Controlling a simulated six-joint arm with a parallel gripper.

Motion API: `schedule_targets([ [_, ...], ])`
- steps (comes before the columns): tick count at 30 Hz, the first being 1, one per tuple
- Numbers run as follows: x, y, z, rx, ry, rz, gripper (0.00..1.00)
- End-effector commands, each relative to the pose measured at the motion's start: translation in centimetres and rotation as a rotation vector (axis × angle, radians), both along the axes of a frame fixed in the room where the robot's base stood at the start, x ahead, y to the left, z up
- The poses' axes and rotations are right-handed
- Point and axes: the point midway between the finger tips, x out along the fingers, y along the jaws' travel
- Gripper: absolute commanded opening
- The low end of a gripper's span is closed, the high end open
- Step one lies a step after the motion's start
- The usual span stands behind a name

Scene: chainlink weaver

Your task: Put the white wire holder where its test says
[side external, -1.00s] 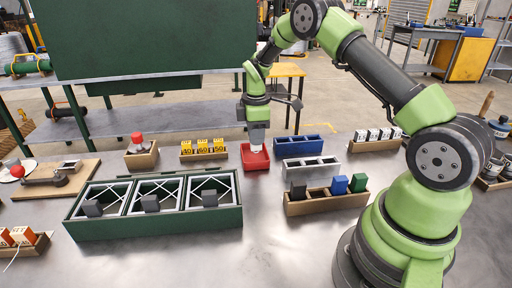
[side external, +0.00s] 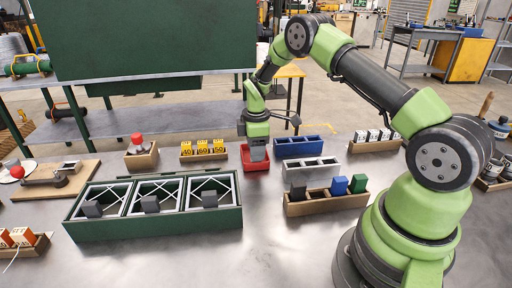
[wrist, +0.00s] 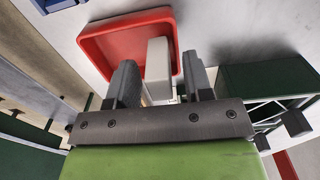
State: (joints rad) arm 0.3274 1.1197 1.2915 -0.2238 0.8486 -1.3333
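The white wire holder (wrist: 158,62) shows in the wrist view as a pale upright block between the two dark fingers, over the red tray (wrist: 95,45). My gripper (wrist: 160,83) is open around it, with a narrow gap at the left finger and a wider one at the right. In the side view my gripper (side external: 258,153) points down into the red tray (side external: 255,167). The holder cannot be made out there. Whether its lower end touches the tray floor is hidden.
A blue tray (side external: 305,147) and a white tray (side external: 290,177) stand right of the red one. A wooden rack (side external: 308,208) with coloured blocks is nearer. A green box (side external: 160,229) with framed compartments lies front left. Yellow-tagged pieces (side external: 203,147) stand left. The front middle is bare metal.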

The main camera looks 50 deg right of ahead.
Motion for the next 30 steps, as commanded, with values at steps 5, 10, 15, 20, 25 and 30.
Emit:
schedule_targets([
  [5,0.0,0.0,0.8,0.0,-0.001,-0.001,0.46],
  [10,0.1,0.0,3.8,-0.001,-0.004,0.0,0.46],
  [15,0.1,0.0,7.7,-0.002,-0.005,0.001,0.46],
  [20,0.1,0.0,10.6,0.0,-0.003,0.001,0.46],
  [25,0.0,0.1,12.3,0.001,-0.004,-0.002,0.46],
  [30,-0.8,1.8,15.9,0.004,-0.06,-0.089,0.46],
])
